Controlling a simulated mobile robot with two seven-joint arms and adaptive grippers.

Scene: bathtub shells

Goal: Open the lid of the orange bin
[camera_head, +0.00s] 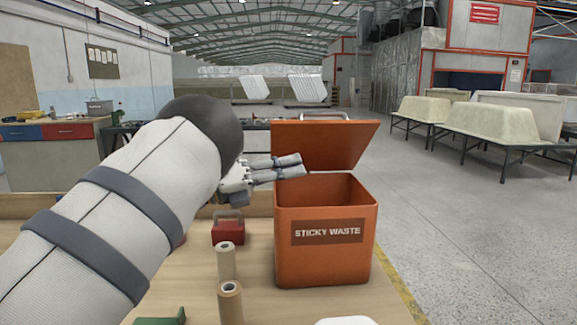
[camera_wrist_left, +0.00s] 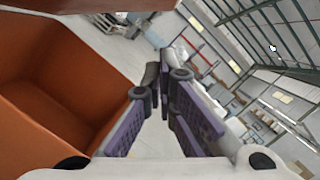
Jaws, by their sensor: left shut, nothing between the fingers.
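The orange bin (camera_head: 325,255), labelled STICKY WASTE, stands on the wooden workbench in the head view. Its lid (camera_head: 335,147) is raised and tilted up at the back, with a metal handle on its top edge, and the bin's dark inside shows. My left gripper (camera_head: 302,165) is shut and empty, at the left side of the opening in front of the lid; I cannot tell if it touches the lid. In the left wrist view the fingers (camera_wrist_left: 168,80) point away beside the open bin (camera_wrist_left: 60,75), whose inside looks empty where seen. My right gripper is out of view.
Two cardboard rolls (camera_head: 226,262) and a red box (camera_head: 228,230) stand left of the bin. A green item (camera_head: 162,320) and a white item (camera_head: 345,321) lie at the front edge. Pale tub shells (camera_head: 490,118) on stands are at the right, beyond open floor.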

